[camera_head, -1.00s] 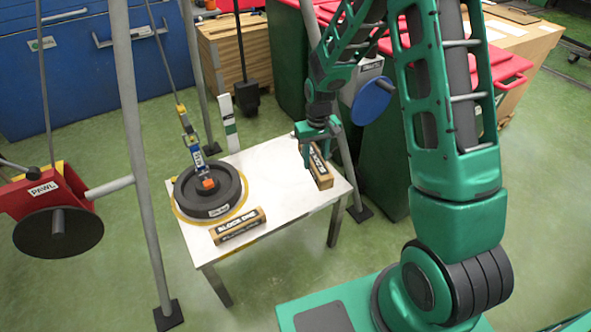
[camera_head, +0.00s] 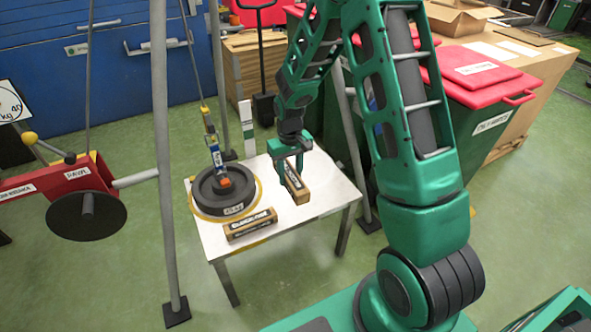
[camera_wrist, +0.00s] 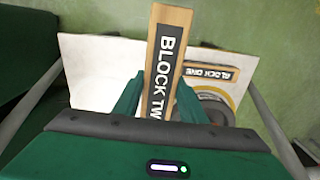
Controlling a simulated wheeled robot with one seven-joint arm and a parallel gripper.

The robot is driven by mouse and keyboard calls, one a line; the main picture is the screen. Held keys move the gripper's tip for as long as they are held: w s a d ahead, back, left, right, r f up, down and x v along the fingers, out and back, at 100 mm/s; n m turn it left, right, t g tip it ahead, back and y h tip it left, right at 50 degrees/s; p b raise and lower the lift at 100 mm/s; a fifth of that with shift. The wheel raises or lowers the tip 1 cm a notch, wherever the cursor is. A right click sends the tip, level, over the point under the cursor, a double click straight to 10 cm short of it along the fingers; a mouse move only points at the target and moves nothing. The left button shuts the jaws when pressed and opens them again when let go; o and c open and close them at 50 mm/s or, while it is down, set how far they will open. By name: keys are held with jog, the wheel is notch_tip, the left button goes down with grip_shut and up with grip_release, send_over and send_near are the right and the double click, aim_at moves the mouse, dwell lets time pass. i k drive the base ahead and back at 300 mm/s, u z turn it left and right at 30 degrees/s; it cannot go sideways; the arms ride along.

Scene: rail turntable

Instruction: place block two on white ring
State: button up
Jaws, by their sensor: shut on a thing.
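Block two is a long wooden bar with a black label; its lettering reads "BLOCK TW" in the wrist view (camera_wrist: 168,60). In the head view, block two (camera_head: 297,187) hangs from my gripper (camera_head: 289,160), over the right half of the white table (camera_head: 322,196). My gripper is shut on it, with a finger on each side in the wrist view. Its exact height above the tabletop is hard to tell. I cannot make out a white ring; a yellow ring (camera_head: 258,199) lies around the dark round weight on the table.
Block one (camera_head: 250,224) lies at the table's front left. The dark weight (camera_head: 222,192) stands behind it, with a hook and strap rising from it. A grey frame leg (camera_head: 160,150) and a red lever with a dark disc (camera_head: 87,215) stand at the left.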

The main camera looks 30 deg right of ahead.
aim_at(294, 158)
jog(key=u, duration=0.05)
jog(key=i, duration=1)
jog(key=z, duration=0.05)
